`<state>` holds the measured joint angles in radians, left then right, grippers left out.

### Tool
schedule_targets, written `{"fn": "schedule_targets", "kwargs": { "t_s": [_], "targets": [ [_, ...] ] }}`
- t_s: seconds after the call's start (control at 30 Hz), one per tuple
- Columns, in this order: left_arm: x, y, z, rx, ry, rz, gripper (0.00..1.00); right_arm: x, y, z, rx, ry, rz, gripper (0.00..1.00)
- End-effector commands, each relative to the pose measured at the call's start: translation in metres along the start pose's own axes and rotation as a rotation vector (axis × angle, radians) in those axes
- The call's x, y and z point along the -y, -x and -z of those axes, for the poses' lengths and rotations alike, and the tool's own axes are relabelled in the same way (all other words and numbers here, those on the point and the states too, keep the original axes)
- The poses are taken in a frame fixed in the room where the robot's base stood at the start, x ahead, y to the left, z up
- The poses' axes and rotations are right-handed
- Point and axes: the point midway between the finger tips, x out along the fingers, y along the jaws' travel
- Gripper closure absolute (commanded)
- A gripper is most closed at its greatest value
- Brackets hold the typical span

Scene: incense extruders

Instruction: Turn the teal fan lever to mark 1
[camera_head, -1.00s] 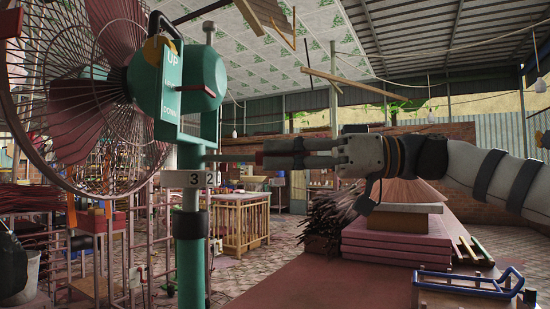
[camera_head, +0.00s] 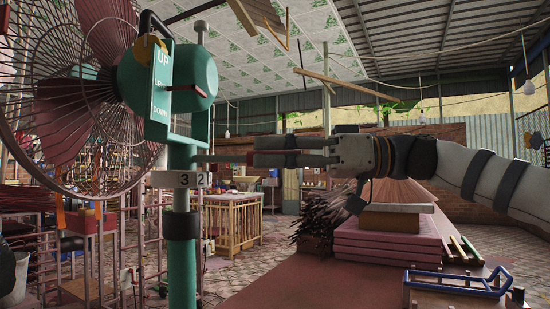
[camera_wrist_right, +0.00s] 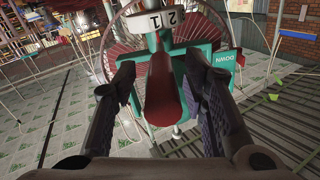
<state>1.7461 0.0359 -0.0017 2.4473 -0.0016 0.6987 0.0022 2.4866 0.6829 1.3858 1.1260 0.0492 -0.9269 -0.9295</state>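The teal fan (camera_head: 182,80) stands at the left, with UP and DOWN on its box. A white collar (camera_head: 172,179) on its post carries marks 3 and 2; the right wrist view shows marks 2 and 1 on this collar (camera_wrist_right: 152,22). The lever (camera_head: 222,158) is a thin bar from the post toward my right gripper (camera_head: 256,158). In the right wrist view its dark red handle (camera_wrist_right: 161,92) lies between the spread fingers of my right gripper (camera_wrist_right: 157,76), with a gap visible on both sides. My left gripper is not in view.
The wire fan cage (camera_head: 45,150) is close behind the post. Below my right arm are stacked pink slabs (camera_head: 388,245), a bundle of dark sticks (camera_head: 322,220) and a blue-handled frame (camera_head: 455,282) on a reddish table. Air around the gripper looks clear.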

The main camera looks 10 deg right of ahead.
Motion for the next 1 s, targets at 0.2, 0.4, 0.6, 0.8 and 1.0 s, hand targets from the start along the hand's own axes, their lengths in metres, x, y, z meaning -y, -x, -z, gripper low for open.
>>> {"fn": "schedule_targets", "kwargs": {
  "t_s": [0.2,0.4,0.6,0.8,1.0],
  "targets": [
    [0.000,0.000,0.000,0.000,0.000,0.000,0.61,-0.001,0.037,0.001,-0.003,0.000,-0.004,0.60],
    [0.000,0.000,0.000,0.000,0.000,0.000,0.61,0.000,0.090,0.001,-0.003,0.001,-0.003,0.60],
    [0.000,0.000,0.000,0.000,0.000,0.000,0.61,0.001,0.118,0.001,-0.002,0.002,-0.002,0.60],
    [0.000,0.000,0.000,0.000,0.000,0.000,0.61,0.001,0.121,0.001,-0.001,0.001,0.000,0.60],
    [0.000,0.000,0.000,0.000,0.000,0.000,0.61,0.001,0.120,0.001,-0.001,0.001,0.000,0.60]
  ]
}}
